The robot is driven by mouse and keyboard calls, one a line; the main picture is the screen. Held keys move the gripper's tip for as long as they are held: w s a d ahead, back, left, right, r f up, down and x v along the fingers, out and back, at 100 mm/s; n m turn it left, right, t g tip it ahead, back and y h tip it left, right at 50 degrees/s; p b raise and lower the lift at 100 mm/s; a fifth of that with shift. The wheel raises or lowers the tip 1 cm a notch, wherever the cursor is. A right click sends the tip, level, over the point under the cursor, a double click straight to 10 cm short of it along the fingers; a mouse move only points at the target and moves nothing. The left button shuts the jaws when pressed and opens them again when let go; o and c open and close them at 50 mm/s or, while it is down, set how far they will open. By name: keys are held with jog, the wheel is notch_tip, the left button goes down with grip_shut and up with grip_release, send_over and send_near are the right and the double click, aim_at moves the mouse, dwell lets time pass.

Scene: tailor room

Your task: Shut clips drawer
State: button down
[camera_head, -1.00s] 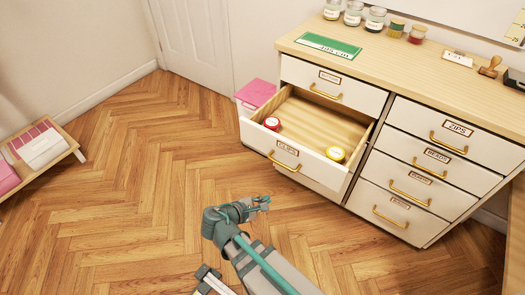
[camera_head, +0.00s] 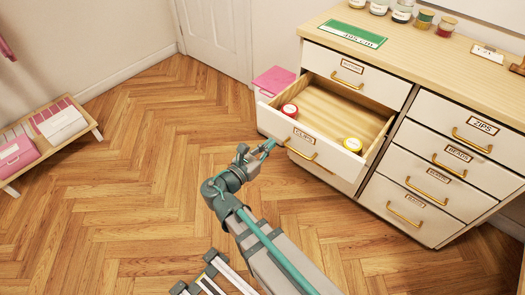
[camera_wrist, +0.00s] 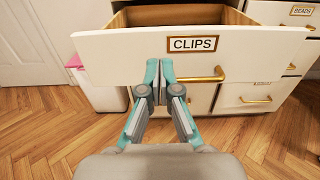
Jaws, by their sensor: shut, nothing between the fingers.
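The clips drawer (camera_head: 318,146) is pulled out in the left column of the white cabinet. Its front also fills the upper part of the wrist view (camera_wrist: 120,52), with a CLIPS label (camera_wrist: 192,43) and a brass handle (camera_wrist: 205,77). My gripper (camera_head: 267,146) is shut and empty, close in front of the drawer front. In the wrist view its fingertips (camera_wrist: 159,68) are just below and left of the label, beside the handle's left end. I cannot tell whether they touch the front.
The drawer above (camera_head: 358,72) and the right column, including the ZIPS drawer (camera_head: 470,122), are shut. A pink-lidded white bin (camera_head: 273,82) stands left of the cabinet. A low shelf (camera_head: 50,140) stands at far left. The floor (camera_head: 130,180) between is clear.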

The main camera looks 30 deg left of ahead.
aim_at(291, 124)
jog(key=b+x, duration=0.1)
jog(key=x, duration=0.8)
jog(key=shift+w, duration=0.1)
jog(key=shift+w, duration=0.1)
